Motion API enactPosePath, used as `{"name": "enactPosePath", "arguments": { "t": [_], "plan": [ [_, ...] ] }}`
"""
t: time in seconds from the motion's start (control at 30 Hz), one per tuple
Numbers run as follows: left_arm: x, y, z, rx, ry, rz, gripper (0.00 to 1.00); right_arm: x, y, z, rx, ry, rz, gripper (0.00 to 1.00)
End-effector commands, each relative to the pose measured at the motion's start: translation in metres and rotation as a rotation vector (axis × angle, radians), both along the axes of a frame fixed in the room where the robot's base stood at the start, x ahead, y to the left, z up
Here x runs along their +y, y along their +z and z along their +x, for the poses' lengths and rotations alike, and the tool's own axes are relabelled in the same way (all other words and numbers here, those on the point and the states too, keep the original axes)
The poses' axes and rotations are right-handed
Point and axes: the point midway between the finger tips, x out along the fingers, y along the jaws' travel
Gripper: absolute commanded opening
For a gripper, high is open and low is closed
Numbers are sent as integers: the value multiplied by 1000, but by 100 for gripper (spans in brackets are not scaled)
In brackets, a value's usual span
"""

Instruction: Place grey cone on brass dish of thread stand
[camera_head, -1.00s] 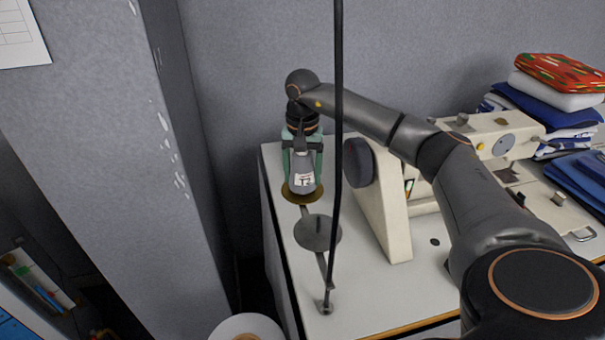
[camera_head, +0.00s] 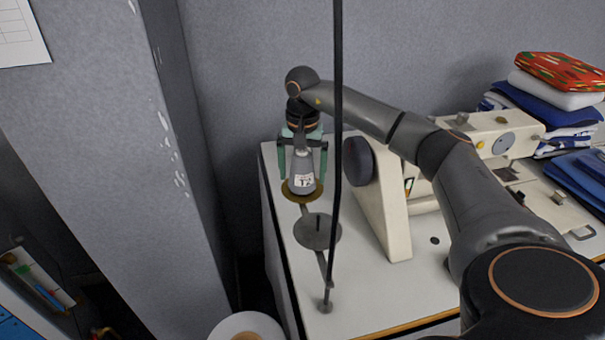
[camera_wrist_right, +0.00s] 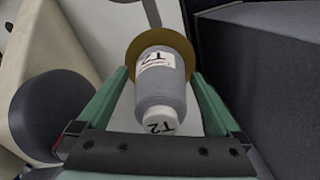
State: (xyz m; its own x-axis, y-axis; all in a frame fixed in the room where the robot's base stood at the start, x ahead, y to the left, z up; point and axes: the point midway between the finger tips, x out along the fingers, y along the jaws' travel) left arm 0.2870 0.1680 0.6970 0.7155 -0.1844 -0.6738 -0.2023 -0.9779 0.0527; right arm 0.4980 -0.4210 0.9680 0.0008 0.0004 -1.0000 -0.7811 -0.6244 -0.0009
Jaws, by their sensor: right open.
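The grey cone (camera_head: 302,172), with a white "T2" label, stands upright on the brass dish (camera_head: 291,194) of the thread stand (camera_head: 325,303). In the right wrist view the cone (camera_wrist_right: 161,95) sits over the brass dish (camera_wrist_right: 184,46), which shows around its far end. My right gripper (camera_head: 302,170) is open, with its green fingers on both sides of the cone. In the right wrist view there are gaps between the fingers (camera_wrist_right: 162,92) and the cone. The stand's second dish, a dark grey one (camera_head: 318,232), is empty. My left gripper is not in view.
A cream sewing machine (camera_head: 395,205) with a dark handwheel (camera_head: 357,162) stands right of the stand. A thin dark vertical pole (camera_head: 338,110) rises from the stand. Folded cloths (camera_head: 560,90) are at the right. A grey wall pillar (camera_head: 90,160) is at the left.

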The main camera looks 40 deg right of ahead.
Motion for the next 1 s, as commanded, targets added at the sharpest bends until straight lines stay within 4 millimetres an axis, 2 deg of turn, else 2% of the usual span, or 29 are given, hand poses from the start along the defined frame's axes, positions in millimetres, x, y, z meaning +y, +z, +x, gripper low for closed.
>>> {"name": "enactPosePath", "arguments": {
  "t": [0.3, 0.5, 0.7, 1.0],
  "plan": [
    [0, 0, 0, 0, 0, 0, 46, 0, 67, 1, -7, 0, 1, 100],
    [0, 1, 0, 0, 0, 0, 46, 0, 100, 1, -4, 0, 0, 100],
    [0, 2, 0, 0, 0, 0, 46, 0, 112, 0, -1, 0, 1, 100],
    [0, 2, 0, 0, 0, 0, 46, 0, 112, 0, -1, 0, 1, 100]
  ]
}}
